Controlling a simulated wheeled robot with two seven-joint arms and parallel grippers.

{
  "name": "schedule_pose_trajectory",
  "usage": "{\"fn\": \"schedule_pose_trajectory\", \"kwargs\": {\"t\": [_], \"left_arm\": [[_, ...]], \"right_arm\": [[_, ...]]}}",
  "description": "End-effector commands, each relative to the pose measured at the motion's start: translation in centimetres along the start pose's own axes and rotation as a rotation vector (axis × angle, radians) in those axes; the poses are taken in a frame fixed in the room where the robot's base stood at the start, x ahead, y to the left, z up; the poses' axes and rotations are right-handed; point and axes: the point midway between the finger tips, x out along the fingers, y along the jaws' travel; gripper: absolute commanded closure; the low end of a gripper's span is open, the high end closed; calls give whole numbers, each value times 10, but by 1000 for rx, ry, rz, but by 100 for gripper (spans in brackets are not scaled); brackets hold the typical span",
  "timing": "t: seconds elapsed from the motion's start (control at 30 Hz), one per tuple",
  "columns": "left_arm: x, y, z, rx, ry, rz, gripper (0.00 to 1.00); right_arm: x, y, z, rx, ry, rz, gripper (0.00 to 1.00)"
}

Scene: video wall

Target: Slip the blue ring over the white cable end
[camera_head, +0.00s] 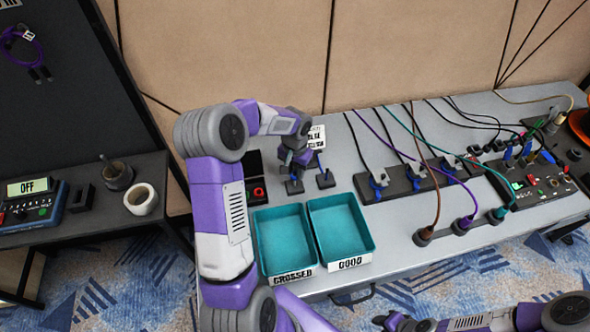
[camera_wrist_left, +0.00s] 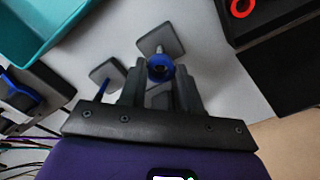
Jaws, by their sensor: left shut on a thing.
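My left gripper (camera_head: 293,163) is over the table behind the teal trays, pointing down. In the left wrist view its two fingers (camera_wrist_left: 160,88) are closed around a blue ring (camera_wrist_left: 160,67). The ring is beside or over a small stand with a grey square base (camera_wrist_left: 163,38); I cannot tell whether it touches. A second stand (camera_head: 325,180) holds another blue piece just to the right. White cable ends (camera_head: 378,172) stand along a black strip, with blue parts around or beside them. My right gripper (camera_head: 391,321) is at the bottom edge, its jaw opening unclear.
Two teal trays, marked CROSSED (camera_head: 279,237) and GOOD (camera_head: 341,224), sit at the table's front. A black box with a red button (camera_head: 259,192) stands left of the gripper. Brown, purple and green cables (camera_head: 430,175) cross the right side. A control panel (camera_head: 540,183) stands far right.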

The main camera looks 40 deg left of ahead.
Motion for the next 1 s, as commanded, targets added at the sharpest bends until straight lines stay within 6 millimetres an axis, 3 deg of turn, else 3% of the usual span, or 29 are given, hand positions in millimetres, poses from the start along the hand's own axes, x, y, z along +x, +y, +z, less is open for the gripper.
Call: {"fn": "schedule_pose_trajectory", "kwargs": {"t": [0.93,0.97,1.0], "left_arm": [[18,1,0,0,1,0,95],[18,1,0,0,1,0,64],[18,1,0,0,1,0,58]], "right_arm": [[12,5,-1,0,0,0,64],[13,5,-1,0,0,0,64],[13,5,-1,0,0,0,64]]}}
